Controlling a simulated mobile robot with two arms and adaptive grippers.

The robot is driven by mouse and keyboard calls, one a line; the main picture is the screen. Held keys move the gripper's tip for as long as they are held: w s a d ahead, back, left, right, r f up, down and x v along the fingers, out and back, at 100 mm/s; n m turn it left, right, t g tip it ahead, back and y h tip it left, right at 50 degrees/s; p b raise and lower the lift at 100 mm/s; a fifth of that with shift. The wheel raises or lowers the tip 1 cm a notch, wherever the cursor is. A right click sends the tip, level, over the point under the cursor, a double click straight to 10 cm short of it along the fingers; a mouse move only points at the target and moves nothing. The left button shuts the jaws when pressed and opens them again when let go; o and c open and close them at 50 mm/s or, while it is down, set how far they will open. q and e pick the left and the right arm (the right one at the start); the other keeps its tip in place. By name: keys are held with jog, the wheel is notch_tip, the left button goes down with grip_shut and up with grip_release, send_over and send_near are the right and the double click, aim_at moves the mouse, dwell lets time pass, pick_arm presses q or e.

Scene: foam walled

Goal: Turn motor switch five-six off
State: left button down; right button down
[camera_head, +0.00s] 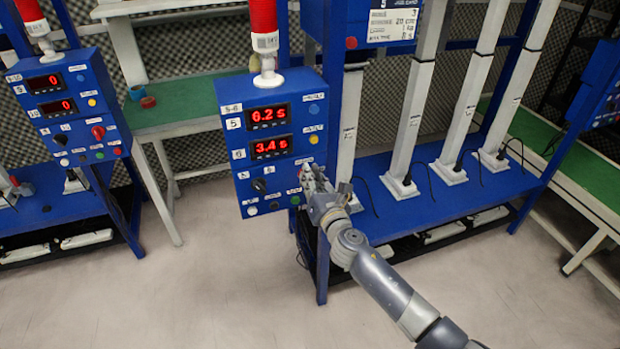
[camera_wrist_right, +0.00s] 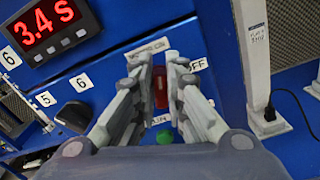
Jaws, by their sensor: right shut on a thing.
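In the right wrist view my right gripper (camera_wrist_right: 161,72) is shut on the red motor switch (camera_wrist_right: 160,88), one finger on each side. The switch is hidden behind the fingers in the head view. An OFF label (camera_wrist_right: 197,65) is to the right of the switch, and a green button (camera_wrist_right: 165,137) is below it. My left gripper is in neither view.
A red signal lamp (camera_head: 263,20) tops the panel. A dark knob (camera_head: 259,185) is left of my gripper. Another blue panel (camera_head: 68,105) stands at the left. A blue rack (camera_head: 430,200) with several pale columns is on the right. The floor in front is clear.

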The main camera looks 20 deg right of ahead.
jog(key=shift+d+f+m+b, duration=0.25)
jog(key=shift+m+b, duration=0.1)
jog(key=shift+m, duration=2)
jog(key=shift+d+f+m+b, duration=0.1)
jog(key=shift+f+m+b, duration=0.2)
jog(key=shift+m, duration=2)
jog(key=shift+d+f+m+b, duration=0.2)
jog(key=shift+m+b, duration=0.15)
jog(key=shift+m, duration=2)
jog(key=c, duration=1.6)
grip_release()
jog(key=shift+c, duration=0.2)
jog(key=shift+s, duration=0.1)
jog(key=s, duration=1.1)
jog(key=shift+s+d, duration=0.2)
jog(key=shift+s, duration=0.2)
